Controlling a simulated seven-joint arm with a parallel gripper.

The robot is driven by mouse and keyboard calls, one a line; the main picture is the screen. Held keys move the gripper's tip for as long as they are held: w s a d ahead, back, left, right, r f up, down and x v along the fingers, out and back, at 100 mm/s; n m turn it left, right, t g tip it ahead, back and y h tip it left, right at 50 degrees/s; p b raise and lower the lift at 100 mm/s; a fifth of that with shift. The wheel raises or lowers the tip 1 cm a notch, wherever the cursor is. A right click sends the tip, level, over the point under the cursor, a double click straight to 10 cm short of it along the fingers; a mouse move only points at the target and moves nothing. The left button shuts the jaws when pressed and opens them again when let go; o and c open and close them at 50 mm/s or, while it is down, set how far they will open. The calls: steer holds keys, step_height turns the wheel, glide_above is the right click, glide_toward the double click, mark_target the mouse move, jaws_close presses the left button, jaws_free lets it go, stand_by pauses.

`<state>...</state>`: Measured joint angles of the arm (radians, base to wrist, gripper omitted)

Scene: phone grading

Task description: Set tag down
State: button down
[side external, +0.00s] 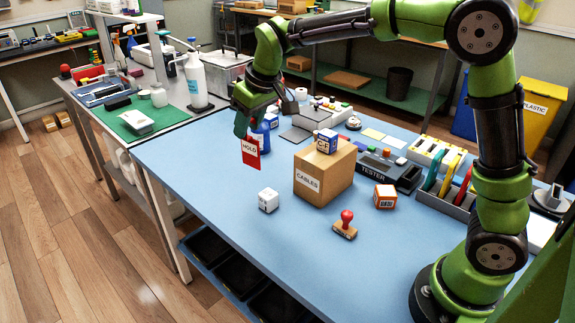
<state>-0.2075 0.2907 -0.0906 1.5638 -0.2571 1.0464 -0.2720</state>
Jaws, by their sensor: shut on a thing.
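A red and white tag marked HOLD (251,158) hangs upright from my gripper (243,133) in the side external view. My gripper is shut on the tag's upper part and points down over the far left of the blue table (205,165). The tag appears to be above the tabletop, but its exact height is hard to judge. The fingertips are small and partly hidden. A blue bottle (262,138) stands just behind the tag and is partly covered by it.
A cardboard box marked CABLES (308,182) stands right of the tag, with a blue and white box (326,141) on top. A white cube (268,200), a red-handled stamp (346,224) and an orange box (384,197) lie nearby. The front left tabletop is clear.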

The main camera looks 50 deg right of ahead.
steer(key=s+a+f+n+g+y, duration=0.1)
steer(key=s+f+n+g+y, duration=0.15)
steer(key=s+n, duration=0.7)
steer(key=s+a+f+n+g+y, duration=0.15)
steer(key=s+f+n, duration=0.25)
steer(key=s+n, duration=0.55)
step_height(320, 180, down, 8)
steer(key=s+m, duration=0.2)
steer(key=shift+s+r+g, duration=0.15)
steer(key=shift+g, duration=0.15)
steer(key=c, duration=0.7)
jaws_free()
